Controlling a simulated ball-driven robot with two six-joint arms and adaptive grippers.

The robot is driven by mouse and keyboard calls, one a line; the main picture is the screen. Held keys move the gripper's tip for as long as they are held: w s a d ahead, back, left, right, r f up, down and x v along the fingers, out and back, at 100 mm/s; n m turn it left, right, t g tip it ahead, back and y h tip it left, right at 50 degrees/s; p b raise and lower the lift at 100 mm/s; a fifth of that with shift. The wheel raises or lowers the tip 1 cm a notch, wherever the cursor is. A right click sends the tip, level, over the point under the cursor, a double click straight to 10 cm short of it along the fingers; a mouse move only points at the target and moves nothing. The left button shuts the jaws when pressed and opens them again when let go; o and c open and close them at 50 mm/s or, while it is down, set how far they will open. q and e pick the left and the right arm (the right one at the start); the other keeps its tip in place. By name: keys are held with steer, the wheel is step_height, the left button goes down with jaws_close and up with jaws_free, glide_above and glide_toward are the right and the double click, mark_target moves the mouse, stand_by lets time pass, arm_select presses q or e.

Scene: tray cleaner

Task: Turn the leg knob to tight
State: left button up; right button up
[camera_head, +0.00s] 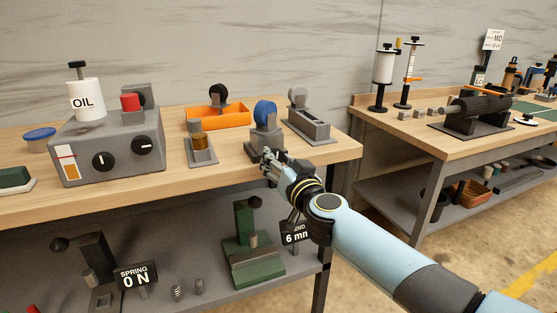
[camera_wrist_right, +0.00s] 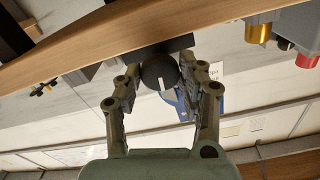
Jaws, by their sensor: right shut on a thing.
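My right gripper (camera_head: 270,160) is at the front of a grey stand (camera_head: 265,143) with a blue disc (camera_head: 265,113) on top, near the front edge of the wooden bench. In the right wrist view, a round dark knob (camera_wrist_right: 158,73) with a white pointer line sits between the fingers of the right gripper (camera_wrist_right: 160,95), which is shut on it. The knob is hidden behind the gripper in the head view. I cannot read any tight mark; a small white label (camera_wrist_right: 215,72) beside the knob is partly covered. My left gripper is not in view.
A grey oil unit (camera_head: 110,140) with two dark knobs stands at the left. An orange tray (camera_head: 228,116), a brass-topped block (camera_head: 201,147) and a grey block (camera_head: 308,124) stand near the stand. The lower shelf holds a green press (camera_head: 250,255). A second bench (camera_head: 450,142) is at right.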

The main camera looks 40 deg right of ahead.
steer(key=m+p, duration=0.1)
steer(key=m, duration=2.1)
stand_by(0.5)
steer(key=o, duration=1.2)
steer(key=shift+s, duration=0.1)
